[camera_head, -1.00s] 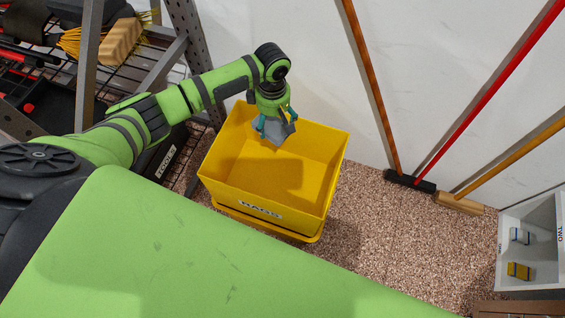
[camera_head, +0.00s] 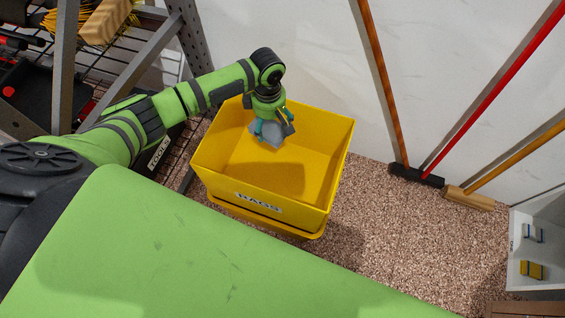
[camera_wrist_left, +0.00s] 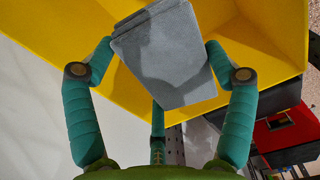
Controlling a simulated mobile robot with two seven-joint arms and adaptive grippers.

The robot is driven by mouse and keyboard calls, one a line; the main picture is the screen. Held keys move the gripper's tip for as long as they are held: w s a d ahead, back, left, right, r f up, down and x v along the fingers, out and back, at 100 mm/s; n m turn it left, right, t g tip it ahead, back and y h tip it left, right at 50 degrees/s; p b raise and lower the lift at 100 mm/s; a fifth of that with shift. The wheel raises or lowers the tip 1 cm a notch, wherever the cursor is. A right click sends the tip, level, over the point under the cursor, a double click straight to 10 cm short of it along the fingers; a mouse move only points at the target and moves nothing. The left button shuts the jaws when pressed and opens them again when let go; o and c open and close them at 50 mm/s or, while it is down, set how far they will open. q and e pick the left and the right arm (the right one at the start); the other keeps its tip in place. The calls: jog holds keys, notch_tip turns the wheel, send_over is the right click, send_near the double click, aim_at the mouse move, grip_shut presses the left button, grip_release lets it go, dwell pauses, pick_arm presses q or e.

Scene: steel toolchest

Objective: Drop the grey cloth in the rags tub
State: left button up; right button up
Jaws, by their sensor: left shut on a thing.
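The grey cloth (camera_head: 268,133) is a folded flat pad held in my left gripper (camera_head: 272,126). In the left wrist view the cloth (camera_wrist_left: 168,58) sits between the teal fingers of the left gripper (camera_wrist_left: 160,75), which are shut on it. The yellow rags tub (camera_head: 322,185), with a RAGS label on its front, stands on the floor. The cloth and gripper are over the tub's opening, near its back wall. The tub's yellow wall (camera_wrist_left: 265,40) fills much of the left wrist view behind the cloth. My right gripper is not in view.
A wire shelf rack with a steel post (camera_head: 190,35) stands left of the tub. Brooms with a black head (camera_head: 416,176) and a wooden head (camera_head: 468,198) lean on the white wall at right. A white bin (camera_head: 535,240) is at far right.

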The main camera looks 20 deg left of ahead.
pick_arm(q)
jog(key=o, duration=1)
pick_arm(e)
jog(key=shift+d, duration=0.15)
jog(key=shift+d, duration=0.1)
pick_arm(q)
notch_tip(320, 180, up, 12)
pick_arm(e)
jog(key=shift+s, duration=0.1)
